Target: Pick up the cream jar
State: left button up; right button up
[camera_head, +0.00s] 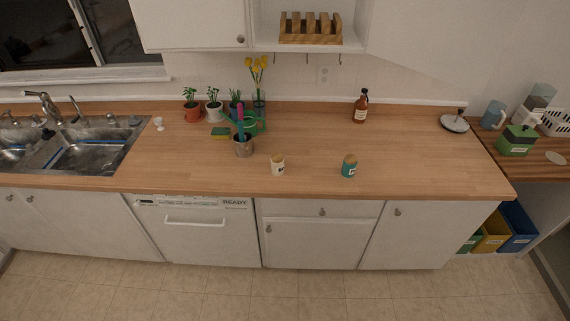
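A small cream jar (278,167) with a brownish top and a dark label stands upright on the wooden counter (310,150), near its front edge. A teal jar (349,169) with a tan top stands upright to its right, a short gap away. Neither of my grippers shows in the head view. Nothing touches or covers the cream jar.
Behind are a sponge (220,132), potted plants (214,110) and a brown bottle (360,106). A sink (85,152) lies at left. The counter around both jars is clear.

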aim_at(277, 159)
jog(key=u, duration=0.25)
jog(key=i, duration=1.05)
jog(key=z, duration=0.05)
